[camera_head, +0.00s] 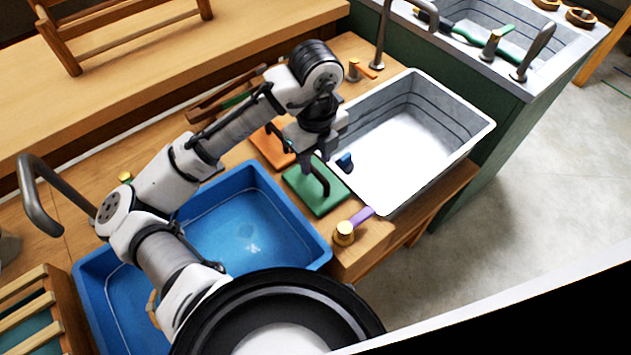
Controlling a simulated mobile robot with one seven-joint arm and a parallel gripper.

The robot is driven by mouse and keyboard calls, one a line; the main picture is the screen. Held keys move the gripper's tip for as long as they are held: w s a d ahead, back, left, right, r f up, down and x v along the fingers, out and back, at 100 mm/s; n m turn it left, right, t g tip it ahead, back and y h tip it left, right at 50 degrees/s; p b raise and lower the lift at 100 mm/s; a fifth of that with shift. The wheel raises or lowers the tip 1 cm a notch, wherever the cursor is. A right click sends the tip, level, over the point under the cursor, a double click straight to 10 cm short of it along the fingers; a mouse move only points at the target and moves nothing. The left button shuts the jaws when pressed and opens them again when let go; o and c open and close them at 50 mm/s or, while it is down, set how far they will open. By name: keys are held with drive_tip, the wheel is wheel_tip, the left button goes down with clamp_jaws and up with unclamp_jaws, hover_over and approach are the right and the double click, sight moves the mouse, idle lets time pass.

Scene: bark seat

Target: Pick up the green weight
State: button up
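A flat green square block (312,190), the only thing here that looks like the green weight, lies on the wooden counter between the blue basin and the white-grey basin. A dark curved piece stands over its middle; I cannot tell whether this is its handle or part of my gripper. My gripper (314,168) points down right over the block and hides part of its far side. The fingers are small and dark here, so their opening and any contact with the block are unclear.
An orange block (272,146) lies just behind the green one. The blue basin (325,250) is in front, and the white-grey basin (485,128) is to the right, with a small blue item (344,162) at its left side. A brass-and-purple tap handle (344,233) stands near the front edge.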

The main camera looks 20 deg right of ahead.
drive_tip(key=shift+w+f, duration=0.1)
drive_tip(key=shift+f, duration=2.7)
clamp_jaws()
